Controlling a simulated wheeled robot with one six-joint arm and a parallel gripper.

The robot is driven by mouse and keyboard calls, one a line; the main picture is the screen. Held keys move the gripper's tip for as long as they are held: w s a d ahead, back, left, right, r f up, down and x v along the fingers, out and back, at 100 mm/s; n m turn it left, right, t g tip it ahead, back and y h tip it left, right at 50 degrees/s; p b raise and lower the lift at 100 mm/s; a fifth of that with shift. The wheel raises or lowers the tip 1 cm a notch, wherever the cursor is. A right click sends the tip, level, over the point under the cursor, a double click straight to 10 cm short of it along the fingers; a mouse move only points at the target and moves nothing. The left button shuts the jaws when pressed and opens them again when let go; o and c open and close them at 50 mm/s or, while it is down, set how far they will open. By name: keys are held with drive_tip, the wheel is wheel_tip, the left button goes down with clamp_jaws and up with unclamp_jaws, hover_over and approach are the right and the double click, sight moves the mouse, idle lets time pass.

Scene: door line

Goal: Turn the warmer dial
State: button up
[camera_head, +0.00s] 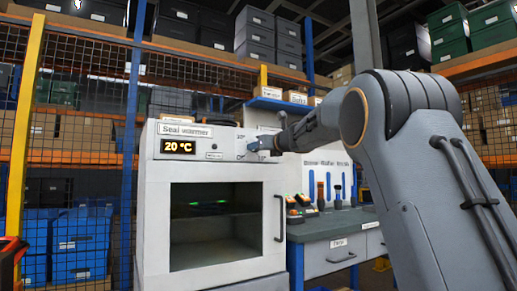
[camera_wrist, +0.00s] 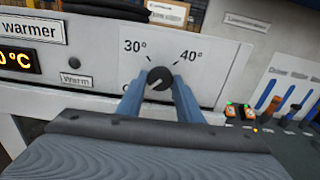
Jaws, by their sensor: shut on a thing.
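The seal warmer (camera_head: 218,215) is a white cabinet with a dark window, and its door looks closed. Its display (camera_head: 180,147) reads 20 °C. The warmer dial (camera_wrist: 159,79) is a dark round knob on the front panel, with 30° and 40° printed above it. Its pointer mark is too small to read surely. My gripper (camera_wrist: 160,84) is shut on the dial, one blue finger at each side. In the head view my gripper (camera_head: 268,145) reaches the panel's right part and hides the dial.
A vertical door handle (camera_head: 280,218) stands out at the warmer's right. A grey workbench (camera_head: 335,235) with drawers stands right of it, carrying small devices (camera_head: 300,208) with lit buttons and upright tools. A wire mesh fence and shelving are behind.

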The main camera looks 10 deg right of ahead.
drive_tip(key=o, duration=1)
drive_tip(key=b+v, duration=0.1)
drive_tip(key=v, duration=0.6)
drive_tip(key=shift+s+d, duration=0.1)
drive_tip(key=shift+s, duration=0.25)
